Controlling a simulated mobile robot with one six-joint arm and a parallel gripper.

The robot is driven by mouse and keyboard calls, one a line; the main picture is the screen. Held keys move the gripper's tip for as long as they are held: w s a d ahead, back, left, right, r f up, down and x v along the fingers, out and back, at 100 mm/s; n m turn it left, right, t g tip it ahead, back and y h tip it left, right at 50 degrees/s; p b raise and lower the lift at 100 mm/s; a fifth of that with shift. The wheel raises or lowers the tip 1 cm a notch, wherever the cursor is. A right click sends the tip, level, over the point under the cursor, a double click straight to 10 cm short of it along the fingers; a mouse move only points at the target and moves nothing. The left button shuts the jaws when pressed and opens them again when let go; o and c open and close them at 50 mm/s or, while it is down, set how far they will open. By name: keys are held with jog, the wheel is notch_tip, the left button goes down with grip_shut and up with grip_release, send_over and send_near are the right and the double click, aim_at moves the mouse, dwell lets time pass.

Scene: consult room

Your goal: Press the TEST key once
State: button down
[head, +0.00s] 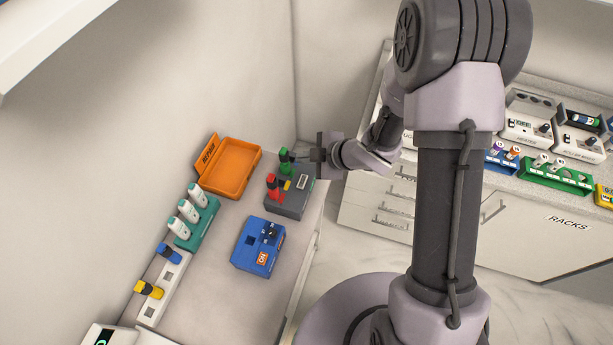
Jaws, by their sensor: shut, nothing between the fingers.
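A grey device (287,208) stands near the far end of the left counter. It carries a red knob or plug (273,187), a green one (286,165), a small yellow key (287,185) and a pale display (302,183). No TEST lettering is readable at this size, so I cannot tell which key it is. My gripper (301,157) is shut and empty. It points left, close to the green part and the device's far edge in the picture; I cannot tell whether it touches.
A blue box (250,255) marked ON lies in front of the device. An orange tray (226,171), a teal holder (201,225) with white bottles and a white strip (167,290) line the wall. Bare counter (215,300) lies at the front.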

aim_at(305, 183)
jog(key=shift+f, duration=0.1)
notch_tip(305, 183, down, 8)
jog(key=b, duration=0.7)
jog(key=shift+f, duration=0.25)
jog(key=shift+f, duration=0.1)
dwell(1.5)
jog(key=shift+f+b, duration=0.35)
jog(key=shift+b, duration=0.3)
jog(key=shift+f+b, duration=0.4)
jog(key=shift+f, duration=0.05)
jog(key=shift+r, duration=0.1)
dwell(0.4)
jog(key=shift+r+p, duration=0.65)
jog(key=shift+r, duration=0.15)
